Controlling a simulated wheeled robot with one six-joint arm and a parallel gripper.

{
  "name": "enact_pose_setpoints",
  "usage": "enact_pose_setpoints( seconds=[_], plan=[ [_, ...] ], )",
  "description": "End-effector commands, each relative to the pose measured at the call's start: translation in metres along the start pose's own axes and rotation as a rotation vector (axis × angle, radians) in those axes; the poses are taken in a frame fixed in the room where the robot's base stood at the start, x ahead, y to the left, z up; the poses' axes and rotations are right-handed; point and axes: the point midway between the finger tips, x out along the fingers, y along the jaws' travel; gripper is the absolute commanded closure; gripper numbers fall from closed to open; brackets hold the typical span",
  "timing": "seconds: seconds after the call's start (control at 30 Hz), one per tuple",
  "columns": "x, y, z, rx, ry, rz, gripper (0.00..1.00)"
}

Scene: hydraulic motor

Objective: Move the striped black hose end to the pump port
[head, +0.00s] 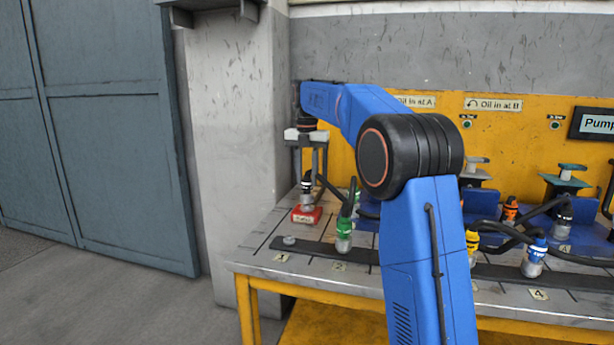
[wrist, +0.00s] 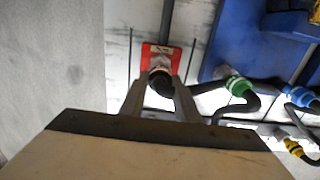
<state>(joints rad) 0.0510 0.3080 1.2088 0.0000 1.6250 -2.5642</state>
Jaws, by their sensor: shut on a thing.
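The striped black hose end (head: 307,188), black with pale bands and a metal tip, is upright at the left end of the bench. My gripper (head: 307,176) points down and is shut on it. In the wrist view, the hose end (wrist: 160,74) sits between my two fingers (wrist: 159,88). Its tip is over a red block (head: 306,215) with a small white label I cannot read. The tip looks in or just on the block; I cannot tell which. The red block also shows in the wrist view (wrist: 152,50). I cannot identify the pump port with certainty.
A green hose end (head: 344,232) stands on the dark rail (head: 325,250) at mark 2. A bare metal stub (head: 289,240) is at mark 1. Yellow (head: 472,242), blue (head: 535,256) and orange (head: 510,210) hose ends stand right. A Pump sign (head: 597,124) hangs right. A pillar (head: 235,150) borders the left.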

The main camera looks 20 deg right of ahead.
Motion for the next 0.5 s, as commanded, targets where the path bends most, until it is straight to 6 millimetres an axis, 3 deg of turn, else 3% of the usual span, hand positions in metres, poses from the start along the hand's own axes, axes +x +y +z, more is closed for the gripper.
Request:
enact_pose_setpoints(
  seconds=[0.5],
  plan=[
    [0.016, 0.000, 0.000, 0.000, 0.000, 0.000, 1.00]
  ],
)
